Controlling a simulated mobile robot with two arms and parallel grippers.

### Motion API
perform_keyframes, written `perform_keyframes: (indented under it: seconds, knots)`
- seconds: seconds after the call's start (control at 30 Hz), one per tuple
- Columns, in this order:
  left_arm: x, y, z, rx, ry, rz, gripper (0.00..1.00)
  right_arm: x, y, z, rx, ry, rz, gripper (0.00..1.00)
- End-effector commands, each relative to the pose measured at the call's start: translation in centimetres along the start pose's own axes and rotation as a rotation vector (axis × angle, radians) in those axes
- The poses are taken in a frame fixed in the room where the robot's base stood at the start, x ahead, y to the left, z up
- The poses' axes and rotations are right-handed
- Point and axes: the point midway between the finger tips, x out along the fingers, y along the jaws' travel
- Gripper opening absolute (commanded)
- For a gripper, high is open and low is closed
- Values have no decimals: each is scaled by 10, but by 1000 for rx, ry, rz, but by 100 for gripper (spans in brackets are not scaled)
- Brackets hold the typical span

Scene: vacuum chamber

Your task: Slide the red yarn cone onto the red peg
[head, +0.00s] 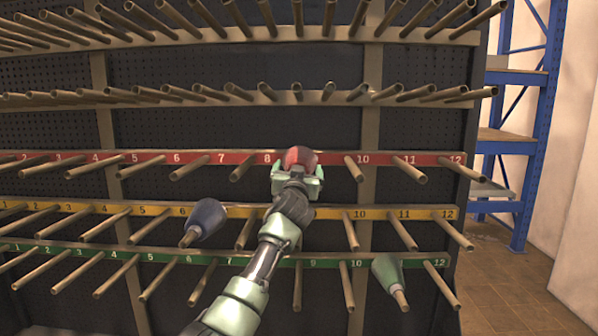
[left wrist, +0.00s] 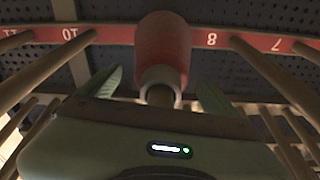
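The red yarn cone (head: 300,156) is around a peg on the red rail (head: 220,158), between labels 8 and 10; it covers the label there. In the left wrist view the cone (left wrist: 162,48) shows its pale tube end toward me, with the peg (left wrist: 160,95) sticking out of it. The cone's wide end lies at the rail; whether it touches is hidden. My left gripper (head: 297,180) is just in front of the cone. Its fingers stand apart on either side of the peg, with gaps to the cone (left wrist: 160,88). My right gripper is not in view.
Neighbouring red pegs stick out on both sides. Below are a yellow rail (head: 330,213) with a blue cone (head: 209,216) and a green rail (head: 330,263). A green cone (head: 387,271) hangs at lower right. Blue shelving (head: 540,110) stands at the right.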

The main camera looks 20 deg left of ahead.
Motion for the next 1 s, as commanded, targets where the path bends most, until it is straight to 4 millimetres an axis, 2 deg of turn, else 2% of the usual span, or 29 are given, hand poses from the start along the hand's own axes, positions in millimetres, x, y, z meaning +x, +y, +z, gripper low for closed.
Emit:
perform_keyframes:
  seconds: [0.37,0.8,1.0]
  knots:
    - [-7,0,4,0,-4,-1,92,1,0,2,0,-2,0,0]
    - [-61,0,3,0,-2,0,92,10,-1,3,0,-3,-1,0]
    - [-76,0,1,0,-1,1,92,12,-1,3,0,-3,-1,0]
